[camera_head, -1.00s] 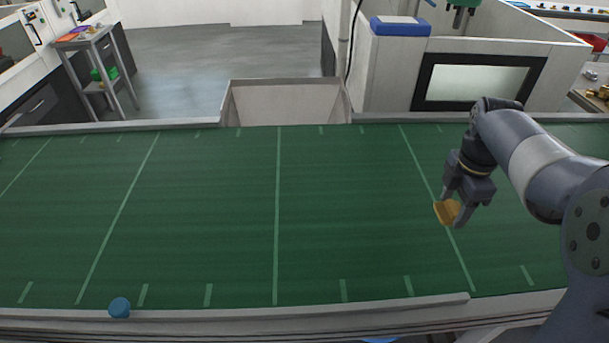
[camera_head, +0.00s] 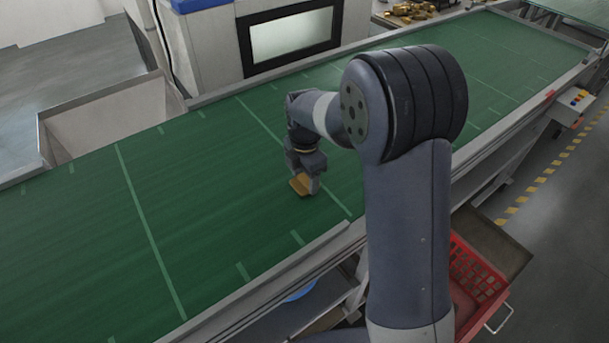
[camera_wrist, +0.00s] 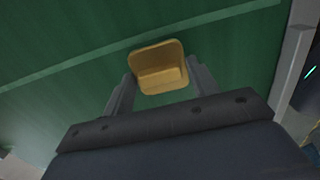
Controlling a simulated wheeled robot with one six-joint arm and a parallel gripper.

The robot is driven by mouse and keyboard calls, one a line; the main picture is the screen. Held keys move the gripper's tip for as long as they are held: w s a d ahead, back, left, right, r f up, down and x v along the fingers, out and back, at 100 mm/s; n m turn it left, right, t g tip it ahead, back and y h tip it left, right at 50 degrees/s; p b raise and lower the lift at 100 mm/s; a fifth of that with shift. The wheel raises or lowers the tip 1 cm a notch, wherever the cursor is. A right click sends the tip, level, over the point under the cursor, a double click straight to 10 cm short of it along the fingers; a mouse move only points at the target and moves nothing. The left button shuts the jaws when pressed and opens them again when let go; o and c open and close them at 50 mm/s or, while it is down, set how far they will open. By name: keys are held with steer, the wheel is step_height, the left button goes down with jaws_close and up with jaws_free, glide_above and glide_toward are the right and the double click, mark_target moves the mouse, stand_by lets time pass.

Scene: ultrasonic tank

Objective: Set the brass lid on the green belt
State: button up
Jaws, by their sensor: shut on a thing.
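The brass lid (camera_head: 300,186) is a small golden piece with rounded corners. My gripper (camera_head: 306,184) is shut on it, over the green belt (camera_head: 90,220). In the wrist view the lid (camera_wrist: 160,68) sits between the two fingers of my gripper (camera_wrist: 160,85), tilted, with the belt (camera_wrist: 60,45) behind it. I cannot tell whether the lid touches the belt or hangs a little above it.
The belt has pale cross lines and a grey rail (camera_head: 270,270) along its near side. A red basket (camera_head: 475,275) stands below at the right. A control box (camera_head: 575,105) is on the near side at right. The belt around the lid is clear.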

mark_target(305, 179)
steer(key=shift+f, duration=0.25)
steer(key=shift+f, duration=0.2)
steer(key=o, duration=1.3)
steer(key=shift+c, duration=0.2)
steer(key=shift+r, duration=0.1)
step_height(305, 179, up, 12)
steer(key=b, duration=0.1)
